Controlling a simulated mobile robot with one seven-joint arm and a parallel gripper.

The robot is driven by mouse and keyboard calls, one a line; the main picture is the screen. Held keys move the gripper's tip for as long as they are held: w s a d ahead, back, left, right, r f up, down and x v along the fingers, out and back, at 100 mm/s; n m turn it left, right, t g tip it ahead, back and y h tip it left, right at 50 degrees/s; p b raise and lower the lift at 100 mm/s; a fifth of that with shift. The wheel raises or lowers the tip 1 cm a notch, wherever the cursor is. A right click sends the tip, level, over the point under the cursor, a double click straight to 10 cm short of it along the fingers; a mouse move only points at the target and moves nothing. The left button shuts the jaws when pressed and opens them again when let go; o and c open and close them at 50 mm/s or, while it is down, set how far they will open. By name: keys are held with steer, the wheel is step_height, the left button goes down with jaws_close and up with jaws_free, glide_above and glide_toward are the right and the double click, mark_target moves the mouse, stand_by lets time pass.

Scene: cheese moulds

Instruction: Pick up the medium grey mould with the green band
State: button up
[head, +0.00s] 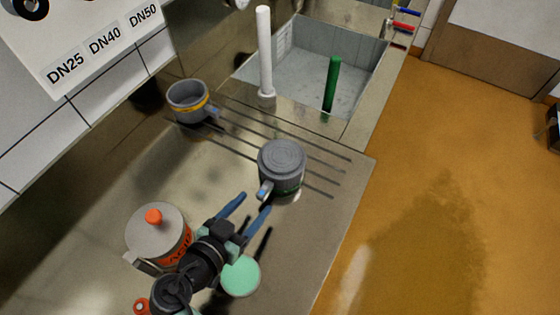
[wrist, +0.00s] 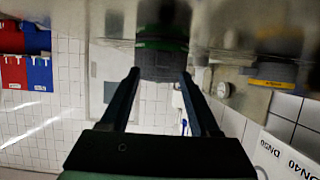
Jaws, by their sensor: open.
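The grey mould with the green band (head: 281,160) stands on the steel drainboard, its closed, ringed face up. The band shows low on its side, and a small pale handle points toward my gripper. My gripper (head: 255,203) is open and empty, its two blue fingers just short of the mould on the near side. In the wrist view, which looks upside down, the mould (wrist: 160,52) appears dark between and beyond the fingertips (wrist: 159,72). Contact cannot be told. Another grey mould with a yellow band (head: 187,103) stands open side up at the back left.
A grey canister with an orange cap (head: 157,235) stands left of my arm. A light green round lid or disc (head: 240,277) is right of it. Behind the moulds are a white upright pipe (head: 265,50), a green post (head: 331,85) and a sink basin (head: 300,65). The counter drops off at right.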

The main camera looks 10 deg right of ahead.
mark_target(264, 189)
steer(key=x, duration=0.1)
steer(key=p+x, duration=0.1)
steer(key=x, duration=0.2)
steer(key=shift+w+a+r+p, duration=0.1)
steer(key=shift+w+r+p, duration=0.1)
steer(key=shift+r+p, duration=0.15)
steer(key=shift+w+d+f, duration=0.3)
steer(key=shift+w+f, duration=0.05)
steer(key=shift+w, duration=0.1)
jaws_close()
stand_by(0.7)
